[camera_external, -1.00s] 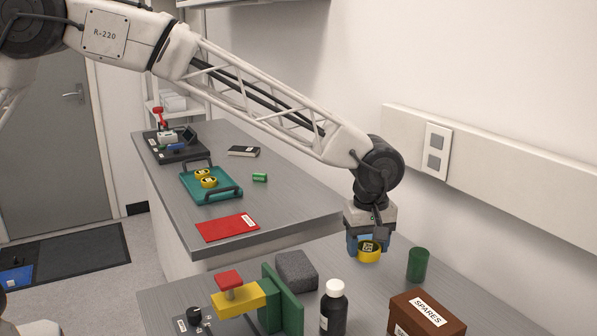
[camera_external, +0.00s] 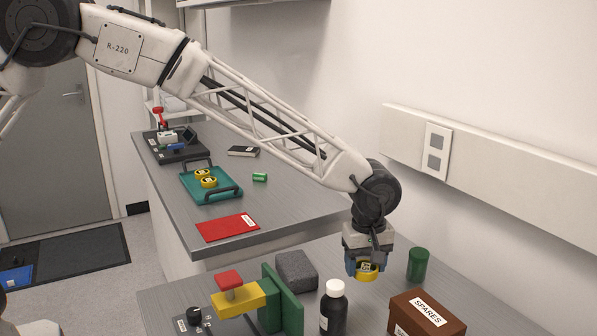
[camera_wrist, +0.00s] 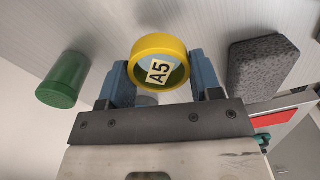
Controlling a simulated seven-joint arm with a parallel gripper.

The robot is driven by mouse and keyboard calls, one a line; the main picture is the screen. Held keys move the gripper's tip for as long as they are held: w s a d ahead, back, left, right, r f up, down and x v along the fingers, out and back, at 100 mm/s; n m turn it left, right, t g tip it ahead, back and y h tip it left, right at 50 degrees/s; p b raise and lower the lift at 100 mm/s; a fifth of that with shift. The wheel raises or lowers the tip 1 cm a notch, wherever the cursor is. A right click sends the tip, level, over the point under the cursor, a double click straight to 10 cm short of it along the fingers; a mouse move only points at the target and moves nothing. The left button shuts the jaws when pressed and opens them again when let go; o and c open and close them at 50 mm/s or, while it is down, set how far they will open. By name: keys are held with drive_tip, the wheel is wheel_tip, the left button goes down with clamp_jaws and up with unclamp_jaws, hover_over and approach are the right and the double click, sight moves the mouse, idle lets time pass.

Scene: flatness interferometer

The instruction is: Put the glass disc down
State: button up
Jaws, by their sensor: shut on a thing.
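The glass disc (camera_wrist: 158,71) sits in a yellow ring and carries a white label reading A5. My gripper (camera_wrist: 158,85) is shut on it, with one blue finger on each side of the ring in the wrist view. In the external view the disc (camera_external: 367,272) hangs in my gripper (camera_external: 365,269), low over the front grey bench (camera_external: 345,305), between the grey block and the green cylinder. I cannot tell whether the ring touches the bench top.
A dark grey block (camera_external: 296,270) lies left of my gripper and a green cylinder (camera_external: 418,265) stands right. A black bottle (camera_external: 334,312), a brown SPARES box (camera_external: 428,316) and a green upright with a yellow arm (camera_external: 282,298) stand nearer. A teal tray (camera_external: 225,190) holds yellow-ringed discs behind.

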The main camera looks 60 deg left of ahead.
sight(362, 292)
drive_tip(key=shift+f, duration=2.5)
drive_tip(key=shift+f, duration=0.15)
drive_tip(key=o, duration=0.9)
drive_tip(key=shift+o, duration=0.2)
wheel_tip(362, 292, up, 12)
drive_tip(key=shift+f, duration=0.1)
drive_tip(key=shift+r, duration=0.25)
